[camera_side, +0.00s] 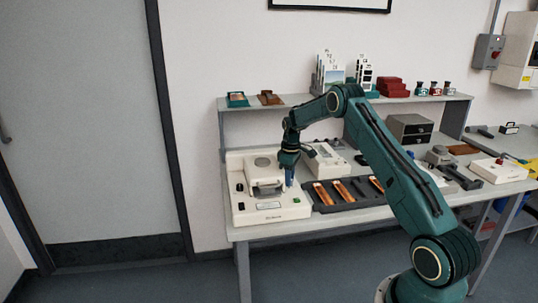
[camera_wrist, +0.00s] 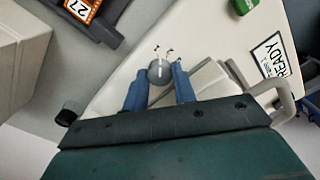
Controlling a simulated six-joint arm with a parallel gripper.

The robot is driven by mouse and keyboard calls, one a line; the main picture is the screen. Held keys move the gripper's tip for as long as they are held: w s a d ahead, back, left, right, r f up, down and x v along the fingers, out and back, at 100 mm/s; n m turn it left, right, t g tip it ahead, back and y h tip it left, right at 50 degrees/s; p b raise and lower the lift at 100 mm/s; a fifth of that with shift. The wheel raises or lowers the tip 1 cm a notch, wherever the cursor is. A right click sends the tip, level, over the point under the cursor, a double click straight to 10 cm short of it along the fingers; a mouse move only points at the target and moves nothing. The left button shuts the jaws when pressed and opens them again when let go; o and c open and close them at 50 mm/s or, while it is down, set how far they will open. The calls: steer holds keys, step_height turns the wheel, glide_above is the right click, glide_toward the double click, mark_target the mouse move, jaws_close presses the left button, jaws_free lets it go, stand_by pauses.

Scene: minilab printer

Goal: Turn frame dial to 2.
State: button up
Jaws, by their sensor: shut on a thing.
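The frame dial is a small round grey knob (camera_wrist: 160,71) on the cream printer top in the wrist view. A pale line shows on it, and small dark marks, too small to read, stand just beyond it. My gripper (camera_wrist: 158,80) has its two blue fingers on either side of the dial, shut on it. In the side view the cream printer (camera_side: 238,197) stands at the left end of the bench. My gripper (camera_side: 289,178) points down at the printer's right side there and hides the dial.
A dark tray (camera_side: 322,206) with copper-coloured cartridges (camera_side: 342,190) lies right of the printer. In the wrist view a READY label (camera_wrist: 270,55), a green button (camera_wrist: 242,6) and a pale handle (camera_wrist: 287,103) are near my gripper. A shelf (camera_side: 300,100) runs behind.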

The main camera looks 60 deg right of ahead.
steer(key=shift+m, duration=0.4)
steer(key=o, duration=1)
steer(key=shift+a+n, duration=0.1)
steer(key=shift+n, duration=0.3)
steer(key=shift+n, duration=1)
step_height(320, 180, up, 14)
steer(key=s+a+r+m+t, duration=0.1)
steer(key=s+a+r, duration=0.3)
steer(key=a+r, duration=0.8)
steer(key=shift+s+a+t+h, duration=0.15)
steer(key=shift+a+t+h, duration=0.2)
steer(key=shift+a, duration=0.75)
